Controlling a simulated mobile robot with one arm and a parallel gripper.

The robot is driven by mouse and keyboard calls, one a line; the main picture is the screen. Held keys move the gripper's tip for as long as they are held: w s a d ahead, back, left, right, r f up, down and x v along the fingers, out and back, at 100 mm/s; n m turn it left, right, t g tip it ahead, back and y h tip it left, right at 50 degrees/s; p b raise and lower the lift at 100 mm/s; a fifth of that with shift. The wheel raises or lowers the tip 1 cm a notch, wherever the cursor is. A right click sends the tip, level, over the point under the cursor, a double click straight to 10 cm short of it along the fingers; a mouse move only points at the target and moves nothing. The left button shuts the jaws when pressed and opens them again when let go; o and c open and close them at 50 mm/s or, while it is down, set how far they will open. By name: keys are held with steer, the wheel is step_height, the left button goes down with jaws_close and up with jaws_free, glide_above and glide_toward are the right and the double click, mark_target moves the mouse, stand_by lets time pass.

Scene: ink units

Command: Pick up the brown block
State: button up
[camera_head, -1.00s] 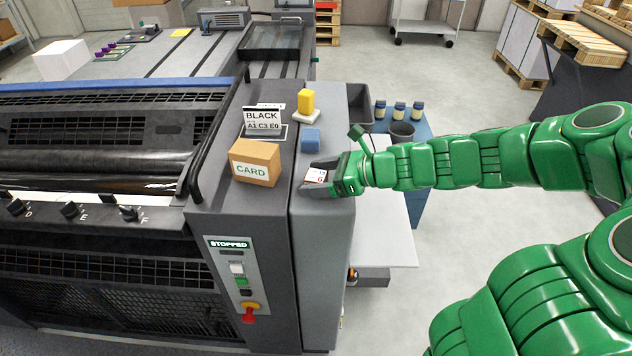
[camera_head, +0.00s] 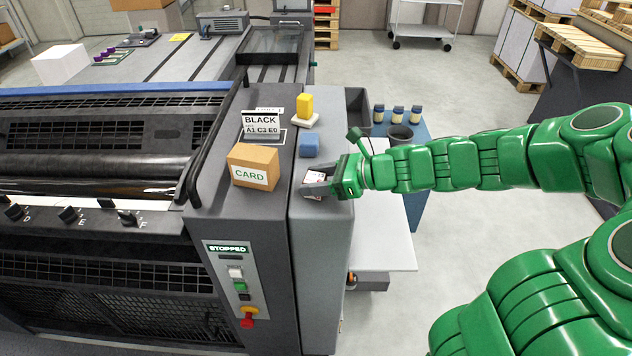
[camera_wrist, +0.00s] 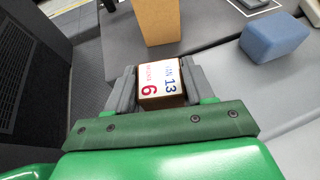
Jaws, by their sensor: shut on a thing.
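A small brown block (camera_wrist: 161,80) with a white label on top, printed with red and blue figures including 13 and 6, sits between the fingers of my gripper (camera_wrist: 155,86). In the head view the block's pale label (camera_head: 317,176) shows at the front right of the press's grey top. My gripper (camera_head: 314,184) reaches in from the right and is shut on the block, one finger along each side. The block is at the level of the grey surface; I cannot tell whether it touches it. Part of it is hidden by the fingers.
A cardboard box marked CARD (camera_head: 254,166) stands just left of my gripper. A blue block (camera_head: 309,145) and a yellow block on a pale base (camera_head: 305,105) stand behind it. The grey top (camera_head: 322,240) drops off at the right.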

mark_target(317, 178)
steer(key=shift+r, duration=0.4)
step_height(317, 178, up, 2)
steer(key=shift+r, duration=0.15)
steer(key=s+d+r, duration=0.4)
steer(key=s+r, duration=0.5)
steer(key=s, duration=0.4)
steer(key=shift+r, duration=0.3)
